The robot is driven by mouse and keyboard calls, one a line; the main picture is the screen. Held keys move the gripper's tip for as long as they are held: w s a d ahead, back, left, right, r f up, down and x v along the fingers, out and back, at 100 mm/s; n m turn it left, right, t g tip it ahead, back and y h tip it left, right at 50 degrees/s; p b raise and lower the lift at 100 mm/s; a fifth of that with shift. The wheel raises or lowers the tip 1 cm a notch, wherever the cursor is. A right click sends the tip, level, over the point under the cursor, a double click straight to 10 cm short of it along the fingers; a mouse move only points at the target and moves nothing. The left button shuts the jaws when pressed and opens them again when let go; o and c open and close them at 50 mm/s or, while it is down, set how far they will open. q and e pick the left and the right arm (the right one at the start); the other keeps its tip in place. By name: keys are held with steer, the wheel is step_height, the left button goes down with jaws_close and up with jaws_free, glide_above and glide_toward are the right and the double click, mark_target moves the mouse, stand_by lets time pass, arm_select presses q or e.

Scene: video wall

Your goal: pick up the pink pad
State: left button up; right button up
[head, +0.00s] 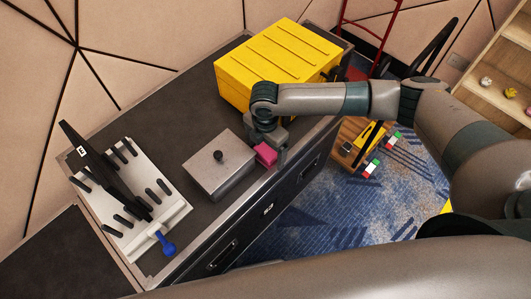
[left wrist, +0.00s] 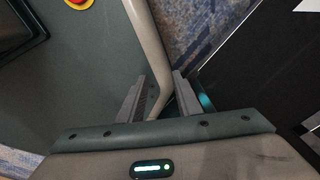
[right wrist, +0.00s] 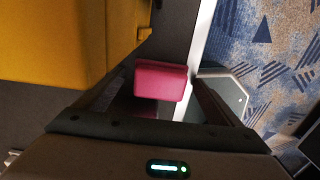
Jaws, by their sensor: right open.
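The pink pad (head: 265,154) is a small block at the front edge of the dark worktop, partly hidden by my right gripper (head: 272,148) in the head view. In the right wrist view the pink pad (right wrist: 161,81) shows between the two spread fingers of my right gripper (right wrist: 163,85). The gripper is open, with a finger on each side of the pad; I cannot tell whether either touches it. My left gripper (left wrist: 160,85) shows only in its own wrist view, its fingers apart with nothing held between them.
A yellow case (head: 270,68) stands behind the right gripper. A grey metal box (head: 218,166) with a black knob is to its left. Farther left is a white pegboard (head: 128,200) with black pegs and a blue-handled tool (head: 166,243). Blue carpet (head: 340,205) lies beyond the worktop edge.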

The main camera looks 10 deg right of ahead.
mark_target(265, 150)
steer(key=c, duration=1.2)
steer(key=shift+o, duration=0.2)
steer(key=shift+r, duration=0.15)
steer(key=shift+r+b, duration=0.3)
steer(key=shift+r, duration=0.3)
step_height(265, 150, up, 2)
steer(key=shift+r+b, duration=0.25)
steer(key=shift+b, duration=0.15)
arm_select(q)
steer(key=w+d+t+h+b, duration=0.1)
steer(key=w+d+t+b, duration=0.1)
steer(key=w, duration=0.9)
steer(key=d+t, duration=0.1)
steer(key=d, duration=0.1)
steer(key=shift+w+d+r, duration=0.2)
steer(key=shift+w+d, duration=0.05)
steer(key=shift+d, duration=0.05)
arm_select(e)
steer(key=s+d+r, duration=0.4)
steer(key=d+r, duration=0.3)
steer(key=d, duration=0.3)
steer(key=shift+s+d, duration=0.2)
steer(key=shift+d, duration=0.2)
